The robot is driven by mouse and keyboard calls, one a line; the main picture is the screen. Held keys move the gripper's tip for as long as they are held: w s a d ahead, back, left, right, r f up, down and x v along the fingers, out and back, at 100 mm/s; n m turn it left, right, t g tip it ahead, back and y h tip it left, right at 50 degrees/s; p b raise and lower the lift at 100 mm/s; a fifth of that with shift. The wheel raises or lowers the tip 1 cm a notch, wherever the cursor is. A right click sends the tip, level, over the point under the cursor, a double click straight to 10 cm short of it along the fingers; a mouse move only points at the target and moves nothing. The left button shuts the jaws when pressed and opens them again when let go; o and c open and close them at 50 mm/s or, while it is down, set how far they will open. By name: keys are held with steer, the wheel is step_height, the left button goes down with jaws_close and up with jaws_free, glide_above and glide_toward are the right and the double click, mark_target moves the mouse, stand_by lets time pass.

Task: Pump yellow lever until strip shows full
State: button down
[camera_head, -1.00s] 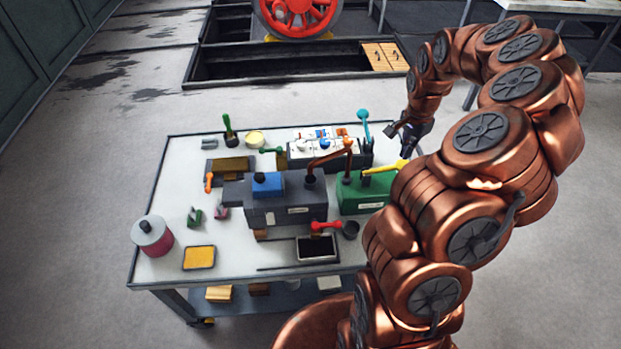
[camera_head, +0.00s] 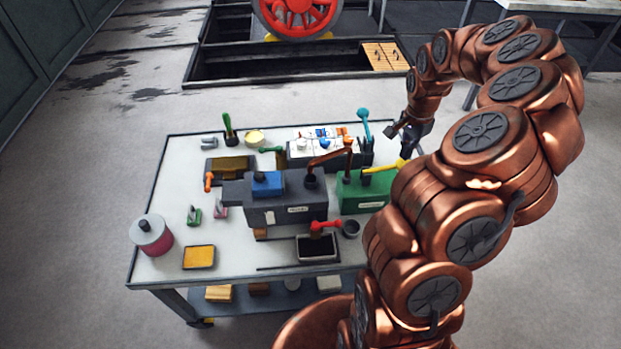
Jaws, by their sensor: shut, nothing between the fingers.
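The yellow lever (camera_head: 383,167) sticks out to the right from the top of a green box (camera_head: 352,193), close to level and tilted slightly up. My gripper (camera_head: 406,148) is shut and empty, pointing down by the lever's right end. I cannot tell whether it touches the lever. My copper arm hides the right part of the green box. A small pale label or strip (camera_head: 369,206) shows on the box's front, too small to read.
A dark grey block with a blue top (camera_head: 267,184) and a brown bent arm (camera_head: 331,157) stand left of the green box. A teal lever (camera_head: 363,123) rises behind. A red-handled tray (camera_head: 317,249) and a pink canister (camera_head: 151,236) share the crowded cart.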

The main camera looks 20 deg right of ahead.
mark_target(403, 162)
steer(key=shift+f+b, duration=2.1)
steer(key=shift+f, duration=0.85)
steer(key=shift+r, duration=3.25)
steer(key=shift+f, duration=0.1)
steer(key=shift+f+b, duration=2.05)
steer(key=shift+f, duration=1.05)
steer(key=shift+r+p, duration=0.4)
steer(key=shift+r, duration=2.8)
steer(key=shift+f, duration=0.1)
